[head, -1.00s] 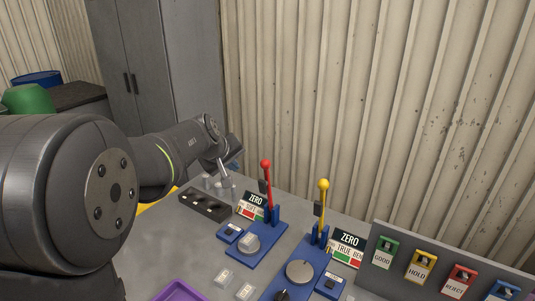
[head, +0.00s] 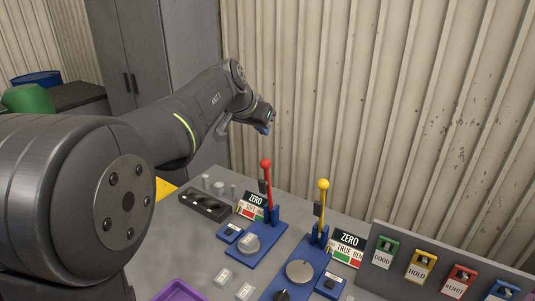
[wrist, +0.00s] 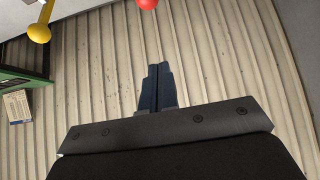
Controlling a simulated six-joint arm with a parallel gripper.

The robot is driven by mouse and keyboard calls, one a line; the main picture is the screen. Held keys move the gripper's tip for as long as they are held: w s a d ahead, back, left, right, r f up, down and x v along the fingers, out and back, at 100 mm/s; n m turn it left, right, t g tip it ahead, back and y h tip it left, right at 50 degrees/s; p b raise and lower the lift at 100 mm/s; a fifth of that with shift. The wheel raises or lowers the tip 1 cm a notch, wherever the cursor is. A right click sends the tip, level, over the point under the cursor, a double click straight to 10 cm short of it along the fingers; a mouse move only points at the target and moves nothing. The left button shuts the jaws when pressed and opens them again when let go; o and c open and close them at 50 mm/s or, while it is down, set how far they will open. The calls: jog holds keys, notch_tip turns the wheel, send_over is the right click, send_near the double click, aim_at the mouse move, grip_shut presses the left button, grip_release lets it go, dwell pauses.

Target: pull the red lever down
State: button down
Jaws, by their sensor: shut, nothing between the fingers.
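The red lever (head: 268,190) stands upright on a blue base, with a round red knob on top. Its knob (wrist: 147,4) also shows at the top edge of the wrist view, ahead of the fingertips. My gripper (head: 264,129) is up in the air above the red knob, in front of the corrugated wall, and apart from the lever. In the wrist view my gripper's blue fingers (wrist: 157,72) are shut together with nothing between them.
A yellow lever (head: 322,210) stands on a second blue base to the right. Signs reading ZERO stand by both levers. A dark tray (head: 205,205) with small metal cylinders lies to the left. A panel with coloured labels (head: 420,265) is at the right.

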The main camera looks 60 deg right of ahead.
jog(key=shift+d+f, duration=0.45)
jog(key=shift+f, duration=1.05)
jog(key=shift+d+f, duration=0.45)
jog(key=shift+f, duration=1.05)
jog(key=shift+d+f, duration=0.45)
jog(key=shift+f, duration=1.05)
jog(key=shift+a, duration=0.1)
